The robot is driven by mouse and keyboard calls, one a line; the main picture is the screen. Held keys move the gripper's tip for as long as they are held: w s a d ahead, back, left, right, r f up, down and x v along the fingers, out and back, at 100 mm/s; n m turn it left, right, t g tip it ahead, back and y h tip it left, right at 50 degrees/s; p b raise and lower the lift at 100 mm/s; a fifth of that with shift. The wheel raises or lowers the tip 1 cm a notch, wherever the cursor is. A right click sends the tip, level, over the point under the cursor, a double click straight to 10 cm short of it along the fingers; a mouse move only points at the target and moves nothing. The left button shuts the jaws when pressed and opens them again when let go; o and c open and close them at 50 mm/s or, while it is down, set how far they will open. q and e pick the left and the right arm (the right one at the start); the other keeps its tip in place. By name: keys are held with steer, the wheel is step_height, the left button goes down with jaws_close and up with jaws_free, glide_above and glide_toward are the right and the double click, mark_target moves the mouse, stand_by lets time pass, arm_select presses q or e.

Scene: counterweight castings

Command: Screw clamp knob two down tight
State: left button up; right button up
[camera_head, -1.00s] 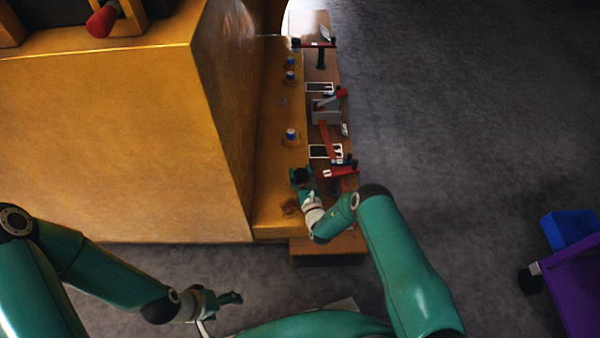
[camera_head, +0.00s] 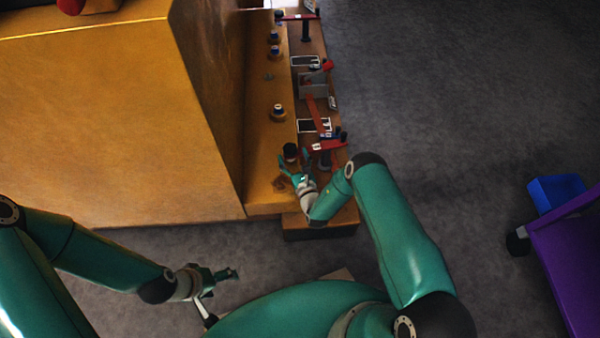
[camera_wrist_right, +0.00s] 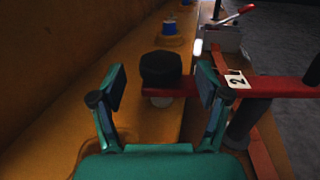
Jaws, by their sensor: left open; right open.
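Clamp knob two is black and faceted. It shows in the right wrist view (camera_wrist_right: 160,68) at the end of a red clamp arm (camera_wrist_right: 275,87) that carries a white tag marked "2" (camera_wrist_right: 237,80). The knob also shows in the head view (camera_head: 290,151), near the front end of the bench. My right gripper (camera_wrist_right: 162,88) is open, with its two fingers on either side of the view and the knob just beyond and between the tips. I cannot tell whether they touch it. My left gripper (camera_head: 226,277) is open and empty, low over the floor, away from the bench.
A large yellow casting (camera_head: 120,130) stands left of the bench. Blue-topped studs (camera_head: 278,111) line the yellow ledge. A grey block with a red lever (camera_head: 313,86) and another red clamp (camera_head: 296,17) lie farther back. A purple cart (camera_head: 570,255) stands at right; grey floor between is clear.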

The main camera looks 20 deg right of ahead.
steer(key=s, duration=0.8)
steer(key=shift+s+a, duration=0.1)
steer(key=shift+s, duration=0.1)
